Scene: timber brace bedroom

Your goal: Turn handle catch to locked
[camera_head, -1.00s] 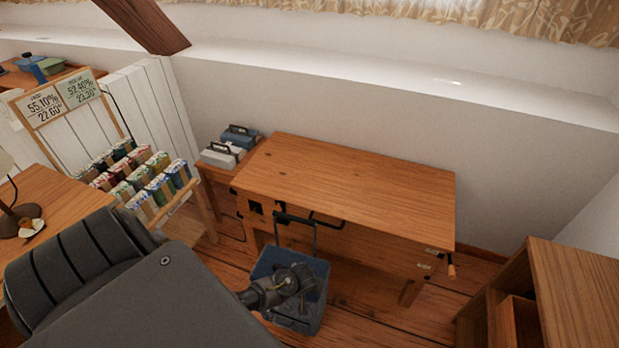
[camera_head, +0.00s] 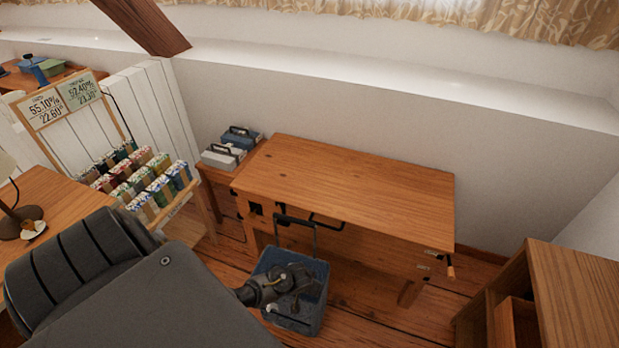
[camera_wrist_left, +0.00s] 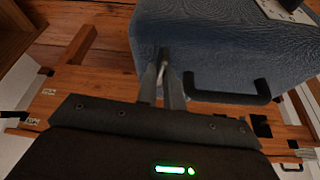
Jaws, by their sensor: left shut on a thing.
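A blue-grey case (camera_head: 312,318) with a black upright handle (camera_head: 296,219) stands on the floor in front of the wooden bench. In the left wrist view the case (camera_wrist_left: 215,45) fills the upper right, with its black handle (camera_wrist_left: 232,98) at its edge. My left gripper (camera_head: 298,288) is over the case in the head view. In the left wrist view its two fingers (camera_wrist_left: 164,62) are close together against the case, shut on a small pale piece, which I take to be the handle catch. The fingers hide most of it, so its setting cannot be read. My right gripper is out of view.
The wooden bench (camera_head: 350,185) stands close behind the case. A shelf unit (camera_head: 570,285) is at the right. A rack of small packets (camera_head: 150,185) and a table (camera_head: 50,205) are at the left. Floor shows between bench and shelf unit.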

